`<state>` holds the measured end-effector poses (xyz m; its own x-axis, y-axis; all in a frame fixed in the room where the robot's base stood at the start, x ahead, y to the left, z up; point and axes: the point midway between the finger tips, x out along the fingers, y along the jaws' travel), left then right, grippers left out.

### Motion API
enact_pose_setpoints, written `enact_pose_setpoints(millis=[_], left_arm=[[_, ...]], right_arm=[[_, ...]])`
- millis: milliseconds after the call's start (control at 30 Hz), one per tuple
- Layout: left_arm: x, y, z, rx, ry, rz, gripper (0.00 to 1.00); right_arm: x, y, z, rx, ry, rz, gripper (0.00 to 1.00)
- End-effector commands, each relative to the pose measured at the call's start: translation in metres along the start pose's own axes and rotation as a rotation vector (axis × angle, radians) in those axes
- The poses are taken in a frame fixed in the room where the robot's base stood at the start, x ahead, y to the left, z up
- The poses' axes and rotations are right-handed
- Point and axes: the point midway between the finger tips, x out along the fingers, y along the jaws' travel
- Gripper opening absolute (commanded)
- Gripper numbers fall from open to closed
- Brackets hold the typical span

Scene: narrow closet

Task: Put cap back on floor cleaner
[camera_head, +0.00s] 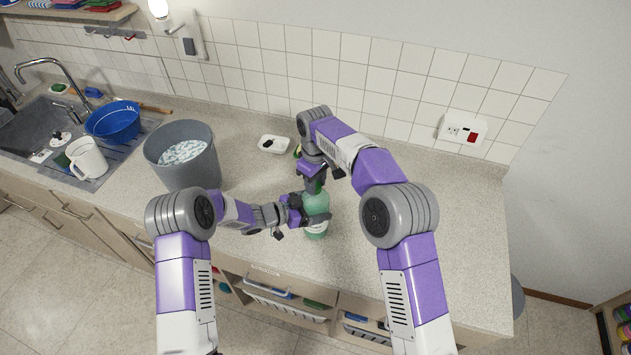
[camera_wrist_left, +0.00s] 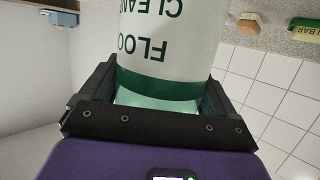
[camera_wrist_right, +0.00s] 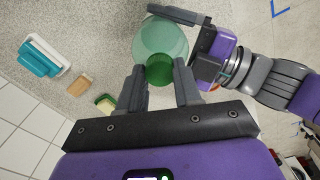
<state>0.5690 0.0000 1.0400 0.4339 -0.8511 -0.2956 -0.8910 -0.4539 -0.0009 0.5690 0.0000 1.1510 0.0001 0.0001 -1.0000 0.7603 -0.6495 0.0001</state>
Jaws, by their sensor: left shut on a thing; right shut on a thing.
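The floor cleaner bottle (camera_head: 317,203) is translucent green and stands on the counter. Its white label with "FLOOR CLEAN" shows upside down in the left wrist view (camera_wrist_left: 165,35). My left gripper (camera_head: 308,220) is shut around the bottle's body, with one finger on each side in the left wrist view. My right gripper (camera_wrist_right: 160,80) comes from above and is shut on the dark green cap (camera_wrist_right: 160,69). The cap is over the bottle's top in the right wrist view. The fingers hide the joint, so I cannot tell whether cap and neck touch.
A grey bucket (camera_head: 181,170) stands left on the counter, near a blue basin (camera_head: 113,121) and a white jug (camera_head: 87,158) by the sink. The counter to the right is clear. Wall sockets (camera_head: 461,130) are at the back.

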Motion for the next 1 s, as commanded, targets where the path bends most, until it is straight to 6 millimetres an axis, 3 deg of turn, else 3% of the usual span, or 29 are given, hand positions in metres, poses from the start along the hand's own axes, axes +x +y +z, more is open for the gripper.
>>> enact_pose_setpoints(millis=[167,200,400,767,1000], left_arm=[[0.000,0.000,0.000,0.000,0.001,0.000,0.04],[0.000,0.000,0.000,0.000,0.001,0.000,0.04],[0.000,0.000,0.000,0.000,0.001,0.000,0.04],[0.000,0.000,0.000,0.000,0.001,0.000,0.04],[0.000,0.000,0.000,0.001,0.001,0.000,0.04]], right_arm=[[0.000,0.000,0.000,0.005,0.000,0.000,0.00],[0.000,0.000,0.000,0.005,0.000,0.000,0.36],[0.000,0.000,0.000,0.004,0.000,0.000,0.63],[-0.007,0.000,0.000,0.004,0.001,0.001,0.63],[-0.052,0.000,-0.001,0.004,0.006,0.002,0.63]])
